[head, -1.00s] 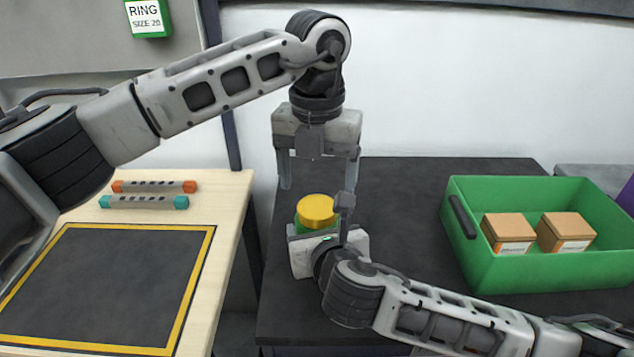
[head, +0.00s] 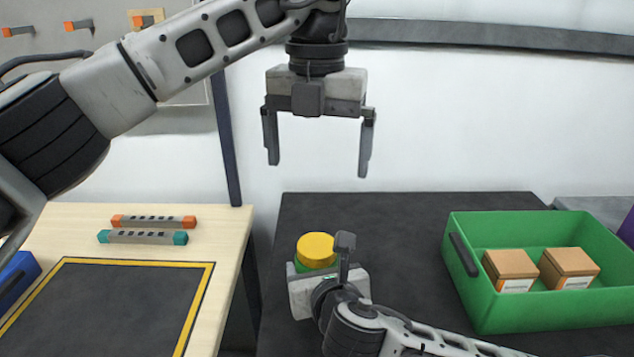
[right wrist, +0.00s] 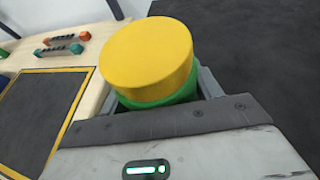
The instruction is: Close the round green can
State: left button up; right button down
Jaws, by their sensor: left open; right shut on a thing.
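The round green can (head: 318,266) stands upright above the dark table, held in my right gripper (head: 316,272). Its yellow lid (head: 314,247) sits on top of it. In the right wrist view the yellow lid (right wrist: 148,58) covers the top of the green can (right wrist: 158,98); I cannot tell whether it is fully tight. My right gripper is shut on the can's body, and its palm hides the lower part. My left gripper (head: 317,168) is open and empty, fingers pointing down, above the lid and clear of it.
A green crate (head: 465,295) with two brown boxes (head: 510,266) (head: 568,266) stands on the dark table (head: 400,225) at right. At left, a wooden table (head: 222,225) bears an orange-ended bar (head: 153,221), a teal-ended bar (head: 142,237) and a yellow-edged dark mat (head: 110,310).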

dwell(0.3)
jog(key=shift+c, duration=1.2)
grip_release()
jog(key=v, duration=1.6)
jog(key=shift+f, duration=0.1)
